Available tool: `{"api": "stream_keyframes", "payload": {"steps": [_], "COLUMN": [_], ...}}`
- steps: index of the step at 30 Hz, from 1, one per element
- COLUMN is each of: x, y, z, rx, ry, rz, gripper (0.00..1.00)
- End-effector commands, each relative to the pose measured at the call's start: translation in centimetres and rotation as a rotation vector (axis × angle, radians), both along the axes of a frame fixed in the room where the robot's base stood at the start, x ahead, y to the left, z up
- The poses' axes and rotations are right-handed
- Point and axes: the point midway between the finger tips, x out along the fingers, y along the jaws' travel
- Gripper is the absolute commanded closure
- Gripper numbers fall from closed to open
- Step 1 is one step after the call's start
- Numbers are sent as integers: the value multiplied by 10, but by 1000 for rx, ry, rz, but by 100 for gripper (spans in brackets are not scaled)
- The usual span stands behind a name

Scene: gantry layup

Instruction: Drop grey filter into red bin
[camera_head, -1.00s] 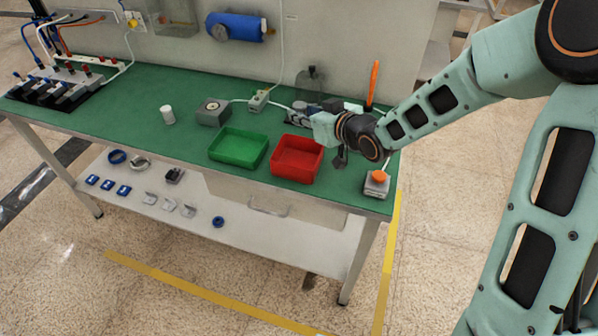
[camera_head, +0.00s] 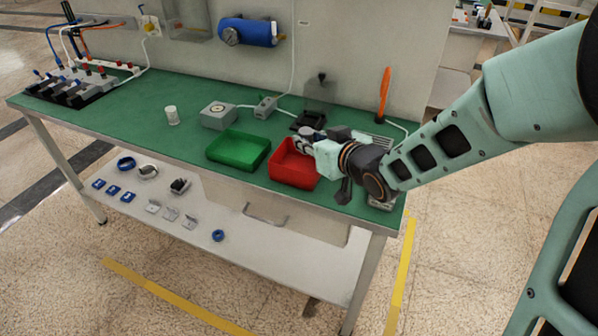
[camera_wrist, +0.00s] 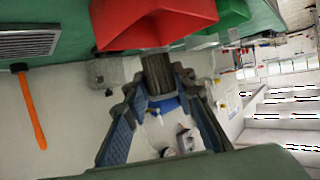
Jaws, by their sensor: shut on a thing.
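My gripper (camera_head: 316,147) is at the back right part of the red bin (camera_head: 284,177) in the head view. In the wrist view, the two fingers of my gripper (camera_wrist: 158,88) are closed on a ribbed grey cylinder, the grey filter (camera_wrist: 158,73). In the head view the filter (camera_head: 302,145) shows only as a small grey shape at the fingertips. The red bin (camera_wrist: 130,40) also shows in the wrist view just past the filter. I cannot tell exactly how high the filter is above the bin.
A green bin (camera_head: 233,164) stands left of the red bin. Behind are a black holder (camera_head: 309,121), a grey gauge box (camera_head: 217,119) and an upright orange-handled tool (camera_head: 383,95). A white cup (camera_head: 172,115) stands left. The green bench top (camera_head: 110,105) is mostly clear at left.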

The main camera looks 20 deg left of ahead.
Motion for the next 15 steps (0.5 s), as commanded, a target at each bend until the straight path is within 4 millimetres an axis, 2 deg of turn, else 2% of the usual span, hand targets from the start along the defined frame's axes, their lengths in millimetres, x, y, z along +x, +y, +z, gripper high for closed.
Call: {"api": "stream_keyframes", "payload": {"steps": [1,6,15], "x": [0,0,0], "y": [0,0,0], "z": [-12,-31,-38], "rx": [1,1,1], "ry": [1,1,-1], "rz": [0,0,0], "gripper": [96,96,96]}}
